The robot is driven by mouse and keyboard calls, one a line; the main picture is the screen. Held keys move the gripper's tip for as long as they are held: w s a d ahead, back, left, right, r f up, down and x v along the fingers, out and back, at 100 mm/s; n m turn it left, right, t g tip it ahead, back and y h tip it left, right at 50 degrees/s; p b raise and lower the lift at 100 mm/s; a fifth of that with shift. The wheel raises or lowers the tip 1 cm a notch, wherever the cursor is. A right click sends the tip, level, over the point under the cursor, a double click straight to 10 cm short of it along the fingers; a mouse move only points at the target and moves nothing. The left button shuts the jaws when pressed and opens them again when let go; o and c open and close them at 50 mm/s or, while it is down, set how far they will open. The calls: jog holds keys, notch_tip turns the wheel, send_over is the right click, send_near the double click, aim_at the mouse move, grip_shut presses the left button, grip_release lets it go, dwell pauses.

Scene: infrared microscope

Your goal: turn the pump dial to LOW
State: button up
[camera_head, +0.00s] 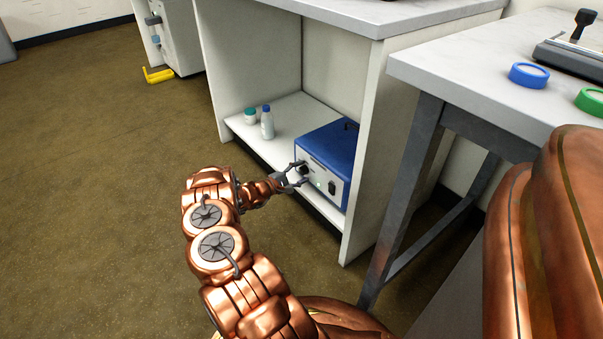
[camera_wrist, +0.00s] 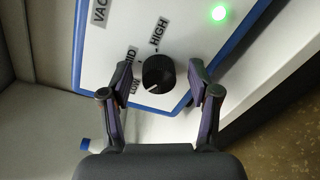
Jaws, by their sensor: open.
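The blue pump box (camera_head: 335,142) with a white front panel stands on the low shelf in the head view. Its black round dial (camera_wrist: 158,73) shows in the wrist view, with HIGH above it and MID and LOW to its left, the LOW label partly covered. A white mark on the dial points to the lower left, on the LOW side; I cannot tell if it lines up exactly. My gripper (camera_wrist: 161,80) is open, one finger on each side of the dial with a small gap visible on both sides. The gripper (camera_head: 290,176) also shows in front of the panel in the head view.
A green light (camera_wrist: 219,13) glows on the panel. A white bottle (camera_head: 267,124) and a small teal-capped jar (camera_head: 250,116) stand on the shelf (camera_head: 285,108) left of the pump. The cabinet's right wall and a metal-legged table (camera_head: 470,68) flank the pump.

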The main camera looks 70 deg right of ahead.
jog(key=shift+w, duration=0.1)
jog(key=shift+w+a, duration=0.3)
jog(key=shift+a, duration=0.15)
jog(key=v, duration=1.1)
